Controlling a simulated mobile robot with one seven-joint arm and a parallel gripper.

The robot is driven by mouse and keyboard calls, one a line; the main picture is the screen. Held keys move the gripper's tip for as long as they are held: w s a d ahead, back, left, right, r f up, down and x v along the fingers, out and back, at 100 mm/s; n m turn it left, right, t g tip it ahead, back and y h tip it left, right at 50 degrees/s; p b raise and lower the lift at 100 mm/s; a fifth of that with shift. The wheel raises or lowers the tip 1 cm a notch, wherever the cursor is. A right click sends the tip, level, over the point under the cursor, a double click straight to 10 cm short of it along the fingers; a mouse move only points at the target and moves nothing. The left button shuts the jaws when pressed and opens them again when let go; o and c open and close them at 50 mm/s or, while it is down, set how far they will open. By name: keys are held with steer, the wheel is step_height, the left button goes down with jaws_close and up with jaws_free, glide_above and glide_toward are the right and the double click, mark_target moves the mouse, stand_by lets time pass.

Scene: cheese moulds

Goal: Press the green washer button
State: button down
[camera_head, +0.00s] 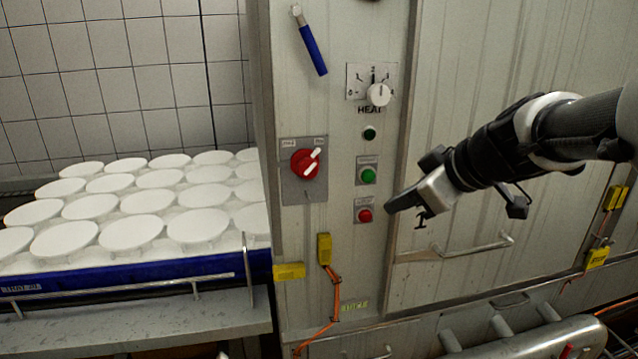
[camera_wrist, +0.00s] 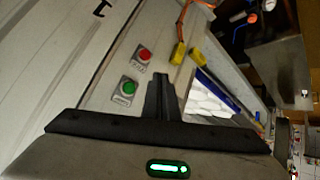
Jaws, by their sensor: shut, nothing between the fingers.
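The green button (camera_head: 368,175) sits on a small grey plate on the washer's control panel, above the red button (camera_head: 364,215) and below a small dark green lamp or button (camera_head: 369,134). My gripper (camera_head: 391,208) is shut and empty, to the right of and slightly below the green button, with its tip near the red button in the head view. I see no contact with the panel. In the wrist view the green button (camera_wrist: 128,88) lies left of my shut fingers (camera_wrist: 160,80), and the red button (camera_wrist: 145,54) is beyond it.
The panel also holds a red rotary switch (camera_head: 305,163), a white heat knob (camera_head: 378,94) and a blue lever (camera_head: 312,48). A door handle (camera_head: 470,247) sticks out at lower right. White moulds (camera_head: 130,232) stand on a rack at left. Yellow connectors (camera_head: 323,248) sit low on the panel.

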mark_target(368, 176)
steer(key=shift+w+r, duration=0.1)
steer(key=w+a+p, duration=0.1)
steer(key=w+p, duration=0.2)
steer(key=w, duration=0.5)
steer(key=shift+w+a, duration=0.2)
steer(key=shift+a, duration=0.2)
steer(key=shift+w, duration=0.1)
stand_by(1.8)
steer(key=shift+w+b, duration=0.3)
steer(key=shift+w, duration=0.05)
steer(key=shift+w+a, duration=0.15)
steer(key=shift+w, duration=0.3)
stand_by(0.8)
steer(key=shift+s+b, duration=0.1)
steer(key=shift+b, duration=0.25)
steer(key=shift+s+b, duration=0.6)
steer(key=shift+s, duration=0.2)
